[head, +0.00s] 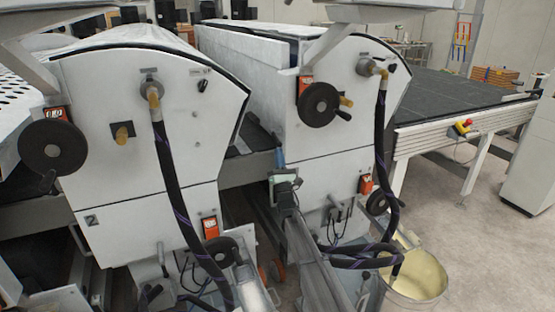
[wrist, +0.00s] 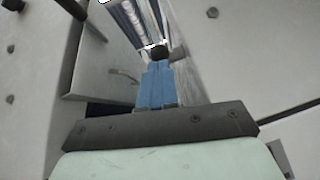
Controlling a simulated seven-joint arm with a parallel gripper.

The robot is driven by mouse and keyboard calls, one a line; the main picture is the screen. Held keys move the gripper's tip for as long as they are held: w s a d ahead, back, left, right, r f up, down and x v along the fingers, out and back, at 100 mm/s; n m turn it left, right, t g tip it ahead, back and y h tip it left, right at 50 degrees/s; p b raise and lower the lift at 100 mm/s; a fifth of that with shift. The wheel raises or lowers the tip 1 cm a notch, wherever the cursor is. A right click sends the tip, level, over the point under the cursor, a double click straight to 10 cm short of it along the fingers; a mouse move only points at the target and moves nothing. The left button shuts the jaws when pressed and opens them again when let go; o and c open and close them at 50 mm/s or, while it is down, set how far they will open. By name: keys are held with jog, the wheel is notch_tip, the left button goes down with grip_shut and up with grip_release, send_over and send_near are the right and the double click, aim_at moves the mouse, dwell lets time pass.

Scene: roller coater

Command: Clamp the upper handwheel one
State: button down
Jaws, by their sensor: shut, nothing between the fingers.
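Two large black handwheels sit high on the white machine panels in the head view: one on the left unit (head: 52,146) and one on the right unit (head: 319,104). The right one has a small knob at its lower right. My gripper (head: 280,157) is below and left of the right upper handwheel, apart from it, its tip pointing up in the picture. In the wrist view, its blue fingers (wrist: 158,85) are together and hold nothing. A small dark round thing shows just past the fingertips; I cannot tell what it is. No whole handwheel shows in the wrist view.
Smaller lower handwheels sit on the left unit (head: 222,251) and right unit (head: 377,203). Thick black hoses hang down the left panel (head: 172,170) and right panel (head: 380,140). A metal bucket (head: 418,278) stands at lower right. A dark conveyor (head: 445,95) extends right; floor beyond the bucket is clear.

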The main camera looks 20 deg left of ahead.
jog(key=shift+s+d+r, duration=0.2)
jog(key=shift+d+r, duration=0.05)
jog(key=shift+r, duration=0.35)
jog(key=shift+s, duration=0.1)
dwell(0.3)
